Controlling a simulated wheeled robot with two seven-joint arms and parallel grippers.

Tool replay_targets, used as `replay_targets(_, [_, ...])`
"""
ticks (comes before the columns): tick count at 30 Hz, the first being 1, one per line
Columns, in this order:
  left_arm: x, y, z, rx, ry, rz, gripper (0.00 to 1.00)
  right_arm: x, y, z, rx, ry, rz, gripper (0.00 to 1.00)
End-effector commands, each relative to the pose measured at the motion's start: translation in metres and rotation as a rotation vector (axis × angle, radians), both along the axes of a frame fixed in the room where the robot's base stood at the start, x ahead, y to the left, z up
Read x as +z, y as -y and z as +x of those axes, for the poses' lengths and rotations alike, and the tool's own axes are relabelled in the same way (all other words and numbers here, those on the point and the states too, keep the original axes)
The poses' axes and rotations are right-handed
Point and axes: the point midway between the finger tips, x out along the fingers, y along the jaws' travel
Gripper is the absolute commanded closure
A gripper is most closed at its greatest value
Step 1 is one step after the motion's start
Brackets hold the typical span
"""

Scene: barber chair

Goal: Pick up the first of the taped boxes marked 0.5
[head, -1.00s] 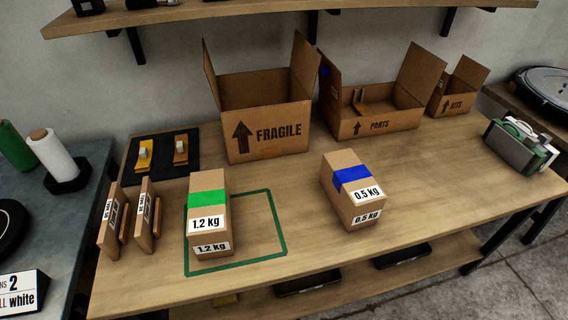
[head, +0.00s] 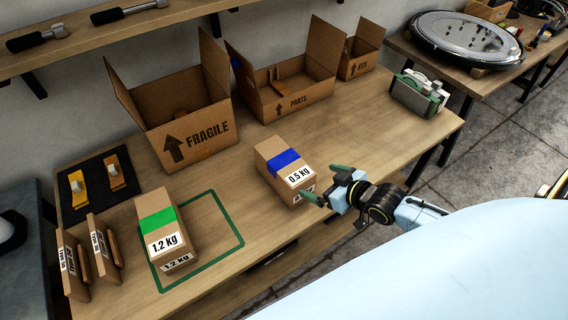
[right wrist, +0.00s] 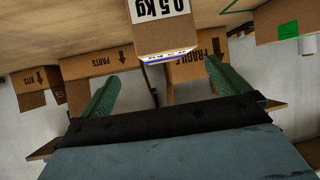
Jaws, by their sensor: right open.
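The taped box marked 0.5 kg (head: 284,170) stands on the wooden table, with a blue tape band across its top. In the right wrist view the 0.5 kg box (right wrist: 165,32) shows ahead of the fingers, near the midline between them. My right gripper (head: 324,186) is open and empty beside the box's front right end; its green fingers (right wrist: 158,75) are spread apart in the right wrist view. A box marked 1.2 kg (head: 160,226) with green tape stands at the left, partly inside a green outlined square (head: 235,236). My left gripper is not in view.
Open cartons marked FRAGILE (head: 190,143), PARTS (head: 295,98) and KITS (head: 361,65) stand along the back. A tape dispenser-like green device (head: 418,96) sits at the right end. The table right of the 0.5 kg box is clear.

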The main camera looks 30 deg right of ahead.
Motion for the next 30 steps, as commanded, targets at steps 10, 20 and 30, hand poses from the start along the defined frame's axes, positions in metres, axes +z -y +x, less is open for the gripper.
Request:
replay_targets(10, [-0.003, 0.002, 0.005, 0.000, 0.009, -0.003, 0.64, 0.010, -0.010, 0.042, 0.020, 0.061, 0.028, 0.00])
replay_targets(20, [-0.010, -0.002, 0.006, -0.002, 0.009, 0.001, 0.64, -0.009, -0.020, 0.078, 0.021, 0.058, 0.027, 0.00])
replay_targets(30, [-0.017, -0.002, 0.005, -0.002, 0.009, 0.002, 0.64, -0.025, -0.029, 0.107, 0.020, 0.059, 0.026, 0.00])
